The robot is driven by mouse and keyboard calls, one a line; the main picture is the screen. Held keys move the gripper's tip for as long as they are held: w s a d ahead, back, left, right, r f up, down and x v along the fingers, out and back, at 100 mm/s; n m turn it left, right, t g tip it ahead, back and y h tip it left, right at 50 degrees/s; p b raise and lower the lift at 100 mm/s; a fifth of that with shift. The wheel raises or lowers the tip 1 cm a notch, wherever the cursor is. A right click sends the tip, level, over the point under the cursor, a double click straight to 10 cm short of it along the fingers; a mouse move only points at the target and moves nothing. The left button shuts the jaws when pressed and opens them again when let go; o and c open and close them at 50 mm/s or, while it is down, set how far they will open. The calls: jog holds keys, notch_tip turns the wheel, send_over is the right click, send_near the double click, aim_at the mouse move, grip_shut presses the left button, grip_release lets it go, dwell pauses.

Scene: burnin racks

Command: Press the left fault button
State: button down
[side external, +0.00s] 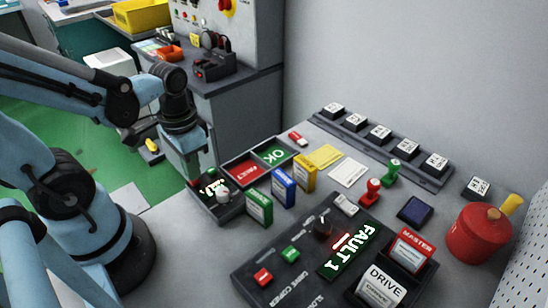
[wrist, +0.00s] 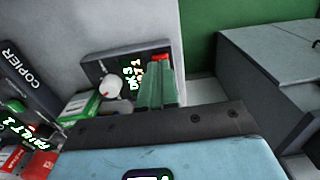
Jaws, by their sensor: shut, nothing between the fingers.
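A small dark box (side external: 226,213) with a lit green display (side external: 214,187) and a white knob (side external: 223,195) stands at the table's left edge. It also shows in the wrist view (wrist: 97,70). A red button (wrist: 160,58) on it shows just past my fingertips, partly hidden. No label reading left fault can be made out. My gripper (side external: 193,178) is shut and empty, pointing down over the far left end of this box. Its green fingers (wrist: 158,75) cover part of the box in the wrist view. Whether they touch the button I cannot tell.
A copier console (side external: 300,282) shows FAULT 1, with a red button (side external: 263,277) and a green button (side external: 290,254). Red FAULT (side external: 243,173) and green OK (side external: 277,153) trays lie behind the box. Upright green, blue and yellow drives (side external: 258,207) stand close to its right.

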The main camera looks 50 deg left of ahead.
jog(key=shift+f, duration=0.35)
jog(key=shift+f, duration=1)
jog(key=shift+r, duration=0.15)
notch_tip(320, 180, up, 14)
dwell(1.0)
jog(key=shift+w, duration=0.1)
dwell(0.5)
jog(key=w+d+f+t, duration=0.2)
jog(key=w+d+t, duration=0.1)
jog(key=w+t, duration=0.4)
jog(key=shift+w+d+f, duration=0.35)
jog(key=shift+w+f, duration=0.05)
jog(key=shift+w, duration=0.1)
dwell(0.8)
